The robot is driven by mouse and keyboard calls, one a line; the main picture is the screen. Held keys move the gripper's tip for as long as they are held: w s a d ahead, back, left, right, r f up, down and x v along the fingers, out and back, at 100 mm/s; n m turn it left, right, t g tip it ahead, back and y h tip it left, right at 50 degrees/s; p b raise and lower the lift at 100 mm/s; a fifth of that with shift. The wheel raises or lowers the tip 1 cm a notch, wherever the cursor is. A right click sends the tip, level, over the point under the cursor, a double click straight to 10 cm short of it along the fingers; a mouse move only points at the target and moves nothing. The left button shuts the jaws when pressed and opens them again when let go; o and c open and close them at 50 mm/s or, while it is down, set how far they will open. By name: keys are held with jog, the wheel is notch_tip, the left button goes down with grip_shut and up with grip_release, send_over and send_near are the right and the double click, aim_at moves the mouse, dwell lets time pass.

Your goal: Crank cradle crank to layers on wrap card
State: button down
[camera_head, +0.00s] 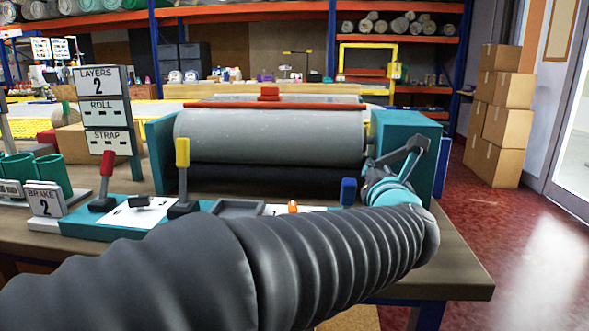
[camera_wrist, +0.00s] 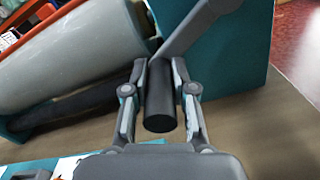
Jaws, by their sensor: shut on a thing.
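The wrap card (camera_head: 100,80) stands at the left with "LAYERS 2" on its top plate. The roll plate and strap plate below it show only dashes. A large grey roll (camera_head: 270,137) lies in the teal cradle (camera_head: 408,125), and also shows in the wrist view (camera_wrist: 75,50). The crank's grey arm (camera_wrist: 205,28) crosses the cradle's right end block. My gripper (camera_wrist: 160,75) is shut on the crank's dark cylindrical handle (camera_wrist: 159,108), with one finger on each side. In the head view my gripper (camera_head: 388,170) partly hides the handle.
A teal panel on the table carries a red lever (camera_head: 108,170), a yellow lever (camera_head: 183,165) and a blue knob (camera_head: 348,190). A brake card (camera_head: 45,199) reads 2. Cardboard boxes (camera_head: 505,110) stand right, with open red floor before them.

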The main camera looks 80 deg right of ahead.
jog(key=shift+w+r, duration=0.1)
jog(key=shift+r, duration=0.1)
jog(key=c, duration=0.9)
grip_release()
jog(key=shift+f, duration=0.1)
jog(key=shift+c, duration=0.2)
jog(key=s+a, duration=0.1)
jog(key=a, duration=1.1)
jog(key=shift+s, duration=0.15)
